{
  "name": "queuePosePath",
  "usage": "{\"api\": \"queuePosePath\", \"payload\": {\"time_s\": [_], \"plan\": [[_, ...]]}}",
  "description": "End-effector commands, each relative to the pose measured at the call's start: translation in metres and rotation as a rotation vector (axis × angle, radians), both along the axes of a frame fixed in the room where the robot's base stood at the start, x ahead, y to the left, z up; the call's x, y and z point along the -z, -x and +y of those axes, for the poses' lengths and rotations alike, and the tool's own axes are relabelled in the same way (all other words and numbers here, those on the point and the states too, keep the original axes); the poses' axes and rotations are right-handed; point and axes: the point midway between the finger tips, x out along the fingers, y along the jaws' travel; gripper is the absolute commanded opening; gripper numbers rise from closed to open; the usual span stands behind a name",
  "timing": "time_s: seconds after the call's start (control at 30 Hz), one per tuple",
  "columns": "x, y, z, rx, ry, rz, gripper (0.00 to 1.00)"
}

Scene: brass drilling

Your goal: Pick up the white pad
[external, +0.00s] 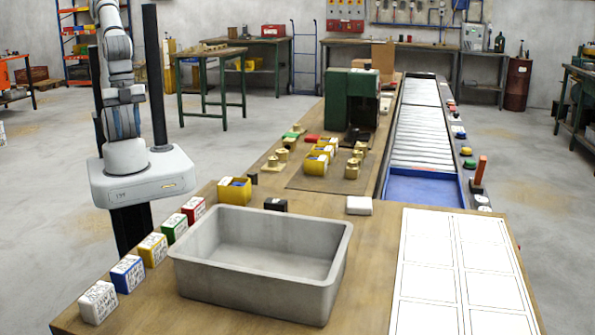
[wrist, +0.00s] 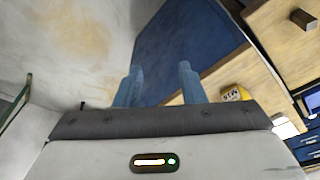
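A small white block (external: 359,205) lies flat on the wooden table behind the grey bin and left of the white marked sheet; it is the likeliest white pad. Small pale round pieces (external: 483,199) also sit at the right edge by the conveyor, so I cannot be certain which is the pad. My gripper (wrist: 160,67) shows two blue fingers spread apart with nothing between them. It is well away from the white block, on the left side with my folded arm.
A grey bin (external: 190,266) stands at the table front. Labelled coloured boxes (external: 154,248) line the left edge. A yellow box (external: 234,190) and black block (external: 276,204) sit behind the bin. The white sheet (external: 430,260) is bare. The conveyor (external: 422,135) ends in a blue tray (external: 420,187).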

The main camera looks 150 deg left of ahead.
Motion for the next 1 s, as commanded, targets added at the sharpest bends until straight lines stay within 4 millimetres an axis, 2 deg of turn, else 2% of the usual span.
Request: {"api": "queuePosePath", "payload": {"time_s": [0.2, 0.73, 1.0], "plan": [[0.0000, 0.0000, 0.0000, 0.000, 0.000, 0.000, 0.36], [0.0000, 0.0000, 0.0000, 0.000, 0.000, 0.000, 0.80], [-0.0017, -0.0030, 0.0009, -0.005, -0.001, 0.000, 0.80]]}}
